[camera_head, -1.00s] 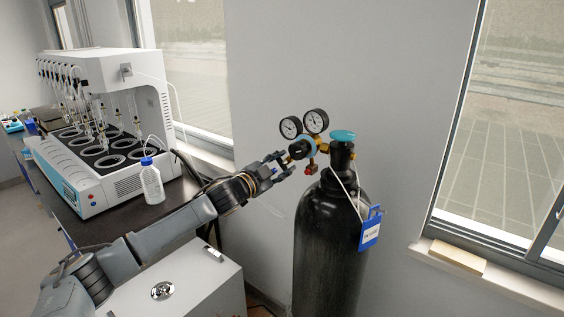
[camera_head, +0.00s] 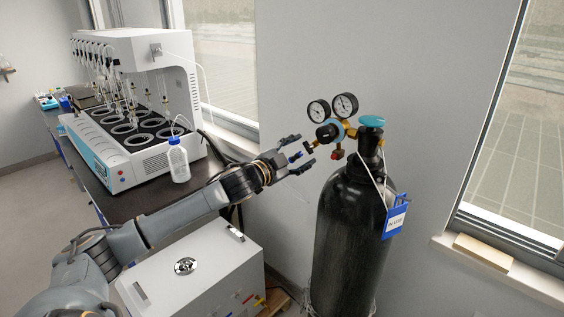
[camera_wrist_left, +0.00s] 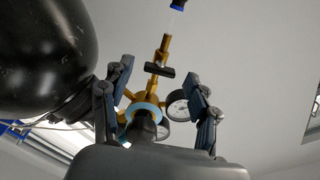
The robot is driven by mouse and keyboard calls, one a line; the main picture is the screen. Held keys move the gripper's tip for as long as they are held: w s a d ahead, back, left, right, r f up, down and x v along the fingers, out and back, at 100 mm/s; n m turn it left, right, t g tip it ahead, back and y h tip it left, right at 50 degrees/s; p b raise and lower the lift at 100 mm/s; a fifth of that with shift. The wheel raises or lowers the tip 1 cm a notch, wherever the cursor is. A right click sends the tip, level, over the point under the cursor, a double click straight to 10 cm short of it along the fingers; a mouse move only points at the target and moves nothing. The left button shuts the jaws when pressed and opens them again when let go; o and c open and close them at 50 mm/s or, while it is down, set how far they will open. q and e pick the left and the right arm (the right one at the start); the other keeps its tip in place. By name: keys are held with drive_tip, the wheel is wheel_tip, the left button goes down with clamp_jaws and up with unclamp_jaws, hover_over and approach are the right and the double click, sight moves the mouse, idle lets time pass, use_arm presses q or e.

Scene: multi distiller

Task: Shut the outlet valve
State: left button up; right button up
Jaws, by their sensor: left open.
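The outlet valve shows in the left wrist view as a small black bar handle (camera_wrist_left: 159,70) on a brass outlet pipe (camera_wrist_left: 164,48). In the head view a small dark handle (camera_head: 309,147) sits left of the regulator (camera_head: 327,133), at my fingertips. My left gripper (camera_head: 307,152) is open, its fingers apart around this outlet side. In the left wrist view the open fingers of the gripper (camera_wrist_left: 160,85) lie left and right of the handle, with a gap on each side. I cannot tell the exact depth between fingers and handle. My right gripper is out of view.
The black gas cylinder (camera_head: 346,235) with a teal top knob (camera_head: 371,121) stands right of the gripper. Two gauges (camera_head: 332,107) sit above the regulator. A blue tag (camera_head: 396,216) hangs on the cylinder. The distiller (camera_head: 135,105) and a bottle (camera_head: 178,160) stand on the left bench.

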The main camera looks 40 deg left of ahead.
use_arm(q)
drive_tip(key=s, duration=0.8)
drive_tip(key=shift+s+a, duration=0.2)
drive_tip(key=shift+a, duration=0.1)
idle(0.3)
